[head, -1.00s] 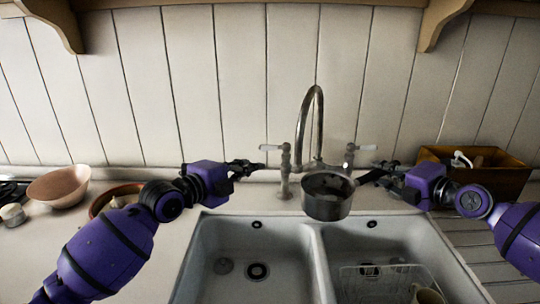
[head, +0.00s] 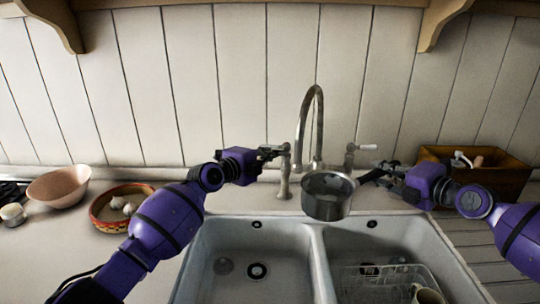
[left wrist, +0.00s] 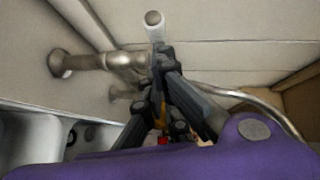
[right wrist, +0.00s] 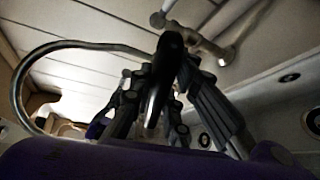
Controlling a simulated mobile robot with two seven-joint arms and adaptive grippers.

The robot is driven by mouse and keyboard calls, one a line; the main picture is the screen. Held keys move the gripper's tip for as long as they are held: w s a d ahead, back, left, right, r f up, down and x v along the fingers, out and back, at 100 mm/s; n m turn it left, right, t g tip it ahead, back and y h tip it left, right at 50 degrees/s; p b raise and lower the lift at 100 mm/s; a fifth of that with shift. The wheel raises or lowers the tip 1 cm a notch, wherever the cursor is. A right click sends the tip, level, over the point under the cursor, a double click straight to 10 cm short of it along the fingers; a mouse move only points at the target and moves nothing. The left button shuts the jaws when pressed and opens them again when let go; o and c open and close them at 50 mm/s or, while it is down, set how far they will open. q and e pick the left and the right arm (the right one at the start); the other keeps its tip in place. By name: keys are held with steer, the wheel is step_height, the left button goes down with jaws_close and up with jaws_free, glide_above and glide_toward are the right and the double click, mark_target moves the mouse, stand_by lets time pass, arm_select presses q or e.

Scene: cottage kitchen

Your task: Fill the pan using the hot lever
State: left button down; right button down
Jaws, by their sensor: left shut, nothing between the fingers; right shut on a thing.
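The grey metal pan (head: 327,208) is held upright over the sink divider, below the end of the tap's curved spout (head: 319,120). I cannot tell if water runs or what is inside the pan. My right gripper (head: 372,175) is shut on the pan's dark handle (right wrist: 156,95). My left gripper (head: 276,152) is shut and empty at the left tap lever. The lever's white end shows just beyond my left fingertips in the left wrist view (left wrist: 154,28); my gripper hides it in the head view. The right lever (head: 367,147) has a white handle pointing right.
The double white sink (head: 245,232) lies below, with a wire rack (head: 372,284) and a mug (head: 428,296) in its right basin. A wooden box (head: 508,179) stands right. A pink bowl (head: 58,187) and a patterned dish (head: 103,226) stand left.

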arm_select(q)
steer(key=shift+r, duration=0.1)
arm_select(e)
steer(key=shift+r, duration=0.2)
arm_select(q)
steer(key=shift+w+a, duration=0.3)
steer(key=shift+w, duration=0.2)
arm_select(e)
steer(key=shift+s+r, duration=0.1)
steer(key=shift+s, duration=0.05)
